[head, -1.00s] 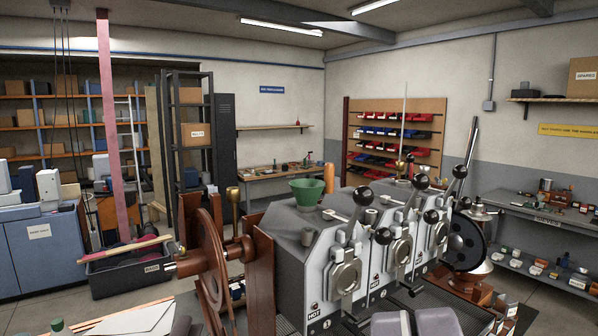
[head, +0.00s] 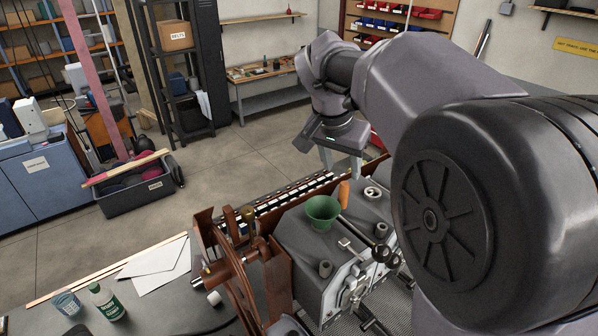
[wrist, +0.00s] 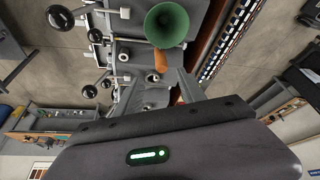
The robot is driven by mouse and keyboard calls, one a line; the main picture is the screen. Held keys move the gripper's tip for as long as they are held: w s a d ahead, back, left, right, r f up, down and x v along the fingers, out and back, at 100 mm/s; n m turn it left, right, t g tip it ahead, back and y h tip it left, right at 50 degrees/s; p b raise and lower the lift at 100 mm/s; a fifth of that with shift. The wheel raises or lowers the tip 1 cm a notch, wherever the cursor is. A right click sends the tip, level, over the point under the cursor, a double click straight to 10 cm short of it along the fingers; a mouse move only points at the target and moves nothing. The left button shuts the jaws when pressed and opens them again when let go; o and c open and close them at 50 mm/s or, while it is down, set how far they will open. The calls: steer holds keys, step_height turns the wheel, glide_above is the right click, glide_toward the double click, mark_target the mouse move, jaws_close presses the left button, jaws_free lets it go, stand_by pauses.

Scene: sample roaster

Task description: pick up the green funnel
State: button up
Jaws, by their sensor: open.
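In the wrist view the funnel (wrist: 166,25) is at the top centre, beyond my fingertips. My gripper (head: 342,172) is open and empty, pointing down behind and to the right of the funnel, apart from it. In the wrist view my gripper (wrist: 162,84) has its two fingers spread, with an orange handle between the funnel and the fingers. The funnel's lower end is hidden inside its mouth.
The orange upright handle (head: 344,194) stands close beside the funnel. Small grey cups (head: 325,268) and black-knobbed levers (head: 380,254) are on the roaster. A brown wheel (head: 232,285) stands at its left end. A green-labelled bottle (head: 105,300) is on the near left bench.

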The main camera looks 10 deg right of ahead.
glide_toward(344, 197)
step_height(344, 197, down, 3)
steer(key=d, duration=0.2)
steer(key=x, duration=0.3)
steer(key=w+p+x, duration=0.1)
steer(key=x, duration=0.2)
steer(key=w+a+p+x, duration=0.1)
steer(key=x, duration=0.2)
steer(key=shift+d+r, duration=0.1)
steer(key=shift+w, duration=0.2)
steer(key=shift+s+r, duration=0.15)
steer(key=shift+s, duration=0.2)
steer(key=c, duration=0.8)
steer(key=shift+w, duration=0.1)
jaws_close()
